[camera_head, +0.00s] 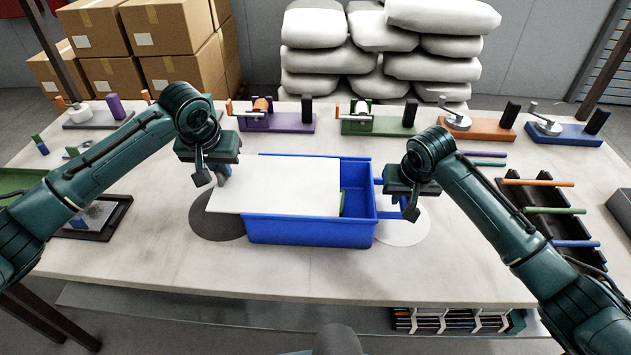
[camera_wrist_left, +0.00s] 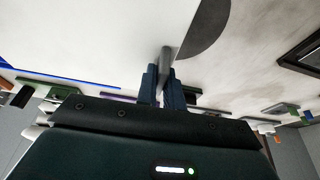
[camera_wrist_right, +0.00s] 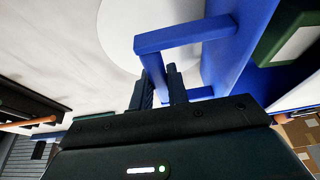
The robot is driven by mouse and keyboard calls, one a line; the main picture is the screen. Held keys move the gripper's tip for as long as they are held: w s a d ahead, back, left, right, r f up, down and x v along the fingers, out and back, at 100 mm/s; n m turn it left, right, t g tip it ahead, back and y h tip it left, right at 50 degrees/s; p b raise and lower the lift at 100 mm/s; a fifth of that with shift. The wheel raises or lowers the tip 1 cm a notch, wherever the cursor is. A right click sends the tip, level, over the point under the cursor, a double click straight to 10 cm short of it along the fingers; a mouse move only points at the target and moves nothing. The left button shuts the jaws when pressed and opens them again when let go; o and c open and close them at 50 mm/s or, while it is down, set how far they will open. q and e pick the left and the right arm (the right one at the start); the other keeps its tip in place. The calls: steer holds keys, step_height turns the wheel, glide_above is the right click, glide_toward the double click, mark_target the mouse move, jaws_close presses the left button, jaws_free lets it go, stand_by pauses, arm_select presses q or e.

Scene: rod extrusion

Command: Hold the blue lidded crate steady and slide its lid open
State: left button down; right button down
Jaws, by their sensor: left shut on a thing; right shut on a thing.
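The blue crate (camera_head: 310,232) stands on the table between my arms. Its white lid (camera_head: 275,185) is shifted left, past the crate's left end, and the right part of the crate is uncovered. A green thing (camera_head: 343,203) shows inside; most of it is hidden. My left gripper (camera_head: 222,174) is at the lid's left end; the left wrist view shows its fingers (camera_wrist_left: 166,80) shut on a grey lid tab (camera_wrist_left: 167,55). My right gripper (camera_head: 407,207) is at the crate's right end, shut on the blue side handle (camera_wrist_right: 185,38), which stands out from the crate wall.
A dark disc (camera_head: 215,222) and a pale disc (camera_head: 405,230) mark the table (camera_head: 330,275) beside the crate. A rack of coloured rods (camera_head: 550,210) is at right, a dark tray (camera_head: 105,220) at left. Several fixtures (camera_head: 278,122) line the back. The table in front is clear.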

arm_select(q)
steer(key=a, duration=0.7)
arm_select(e)
steer(key=shift+d, duration=0.15)
arm_select(q)
steer(key=c, duration=1.5)
jaws_free()
steer(key=shift+d, duration=0.1)
steer(key=shift+o, duration=0.2)
steer(key=shift+r, duration=0.1)
steer(key=v, duration=1.1)
steer(key=shift+s+r, duration=0.15)
steer(key=shift+r, duration=0.25)
arm_select(e)
steer(key=c, duration=0.8)
jaws_free()
steer(key=shift+r+p, duration=3.55)
steer(key=shift+p, duration=1)
arm_select(q)
step_height(320, 180, up, 9)
